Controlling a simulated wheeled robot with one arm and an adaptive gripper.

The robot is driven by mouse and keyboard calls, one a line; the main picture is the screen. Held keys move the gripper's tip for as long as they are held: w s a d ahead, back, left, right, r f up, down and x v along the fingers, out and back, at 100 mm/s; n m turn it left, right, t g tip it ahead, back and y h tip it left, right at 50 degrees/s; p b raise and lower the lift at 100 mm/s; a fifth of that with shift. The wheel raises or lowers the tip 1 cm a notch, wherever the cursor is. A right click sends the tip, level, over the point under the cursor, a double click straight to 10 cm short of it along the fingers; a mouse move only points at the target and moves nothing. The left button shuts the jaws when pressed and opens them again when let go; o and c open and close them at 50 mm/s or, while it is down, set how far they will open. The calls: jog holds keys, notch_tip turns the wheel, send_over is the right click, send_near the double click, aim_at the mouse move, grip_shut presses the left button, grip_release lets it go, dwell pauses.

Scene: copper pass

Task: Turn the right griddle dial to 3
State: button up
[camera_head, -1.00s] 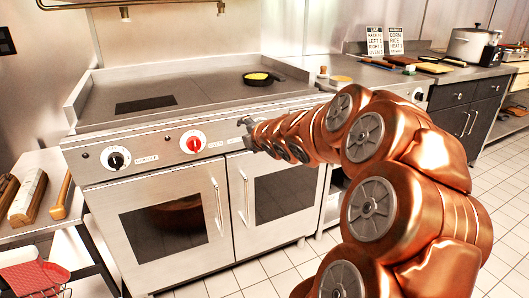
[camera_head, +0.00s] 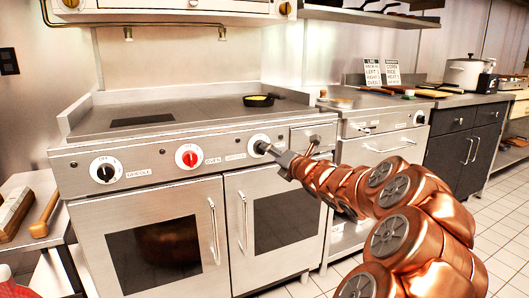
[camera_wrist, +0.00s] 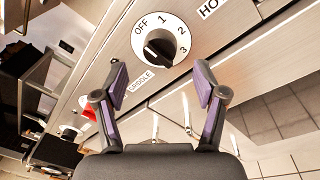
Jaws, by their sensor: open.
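The right griddle dial (camera_head: 259,145) is a white disc with a black knob on the stove's front panel. In the wrist view the dial (camera_wrist: 160,40) shows OFF, 1, 2 and 3 around its rim, and a label partly readable as griddle sits beside it. I cannot tell surely which mark the knob points to. My gripper (camera_head: 265,150) is in front of this dial. In the wrist view my gripper (camera_wrist: 160,76) is open, with its two fingers spread below the knob and nothing between them; the knob looks beyond the tips, apart from them.
The left griddle dial (camera_head: 106,170) and the red oven dial (camera_head: 189,156) are further left on the panel. A small black pan (camera_head: 258,100) stands on the griddle top. Oven doors with upright handles (camera_head: 213,230) lie below.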

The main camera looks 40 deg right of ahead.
jog(key=shift+x, duration=2.5)
jog(key=c, duration=1.1)
jog(key=shift+c, duration=0.2)
